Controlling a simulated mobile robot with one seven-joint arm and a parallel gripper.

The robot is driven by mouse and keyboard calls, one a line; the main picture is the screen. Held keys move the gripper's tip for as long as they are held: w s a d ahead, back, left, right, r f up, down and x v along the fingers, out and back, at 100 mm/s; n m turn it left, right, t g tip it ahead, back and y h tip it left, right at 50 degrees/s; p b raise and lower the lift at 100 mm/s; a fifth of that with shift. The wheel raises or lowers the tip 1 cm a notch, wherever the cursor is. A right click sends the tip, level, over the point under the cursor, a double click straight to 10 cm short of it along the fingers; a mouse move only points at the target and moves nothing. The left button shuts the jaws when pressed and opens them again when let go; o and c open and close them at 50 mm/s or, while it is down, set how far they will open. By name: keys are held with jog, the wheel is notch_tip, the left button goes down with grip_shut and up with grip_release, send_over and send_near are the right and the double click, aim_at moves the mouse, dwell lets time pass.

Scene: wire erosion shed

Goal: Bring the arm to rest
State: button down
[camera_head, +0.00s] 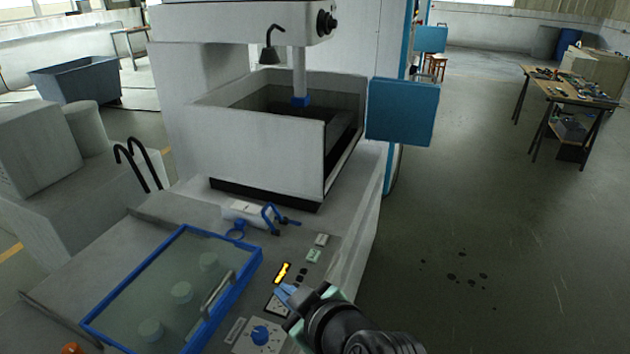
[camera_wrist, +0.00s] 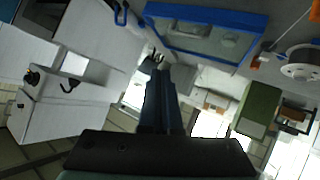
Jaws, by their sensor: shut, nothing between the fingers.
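In the wrist view the closed fingers (camera_wrist: 160,66) point up the picture, towards the blue-framed cover. My forearm comes in from the lower right of the head view. I cannot tell whether the fingertips touch the panel.
A blue-framed clear cover (camera_head: 257,262) with a handle lies left of my gripper, also in the wrist view (camera_wrist: 205,13). A blue knob (camera_head: 260,335) is close by. The machine's open tank (camera_head: 255,143) stands behind. Floor at right is mostly clear, with dark spots; a workbench (camera_head: 575,92) stands far right.

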jog(key=w+d+r+m+t+h, duration=0.1)
jog(key=d+r+m+t+h, duration=0.3)
jog(key=r, duration=0.9)
jog(key=a+r+m+t, duration=0.15)
jog(key=r+t, duration=0.45)
jog(key=r, duration=0.8)
jog(key=s+d+r+m+t+h, duration=0.1)
jog(key=s+r+m+t, duration=0.1)
jog(key=s+r, duration=0.4)
jog(key=s+d+r+m+t+h, duration=0.1)
jog(key=s+r+m+t, duration=0.2)
jog(key=r, duration=0.9)
jog(key=s+t, duration=0.2)
jog(key=s, duration=0.1)
jog(key=shift+s+t+h, duration=0.3)
jog(key=shift+m, duration=0.25)
